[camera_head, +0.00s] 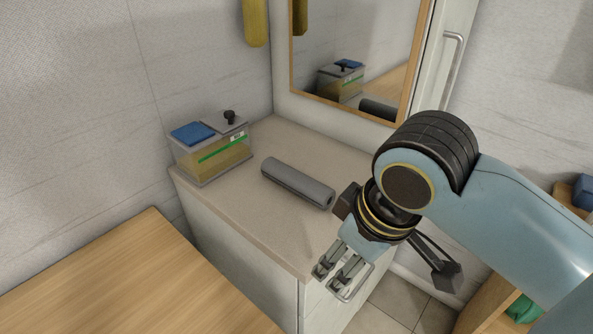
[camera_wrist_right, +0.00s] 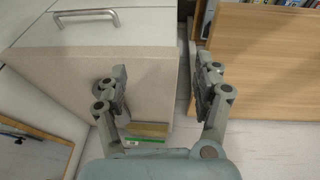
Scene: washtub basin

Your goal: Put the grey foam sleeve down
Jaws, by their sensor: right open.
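The grey foam sleeve (camera_head: 296,182) lies on its side on the beige countertop (camera_head: 235,200) in the head view. My right gripper (camera_head: 335,273) is in front of the sleeve's near right end, at the counter's front edge, pointing down and toward the viewer. Its fingers are apart with nothing between them, and it is clear of the sleeve. In the right wrist view the right gripper (camera_wrist_right: 163,85) is spread wide and empty over the counter's edge. My left gripper is not in view.
A clear box with a blue item on top (camera_head: 212,152) stands at the counter's back left. A mirror (camera_head: 355,55) hangs behind. A wooden surface (camera_head: 135,280) fills the lower left. A drawer handle (camera_wrist_right: 87,16) shows on the cabinet front. The counter's front left is bare.

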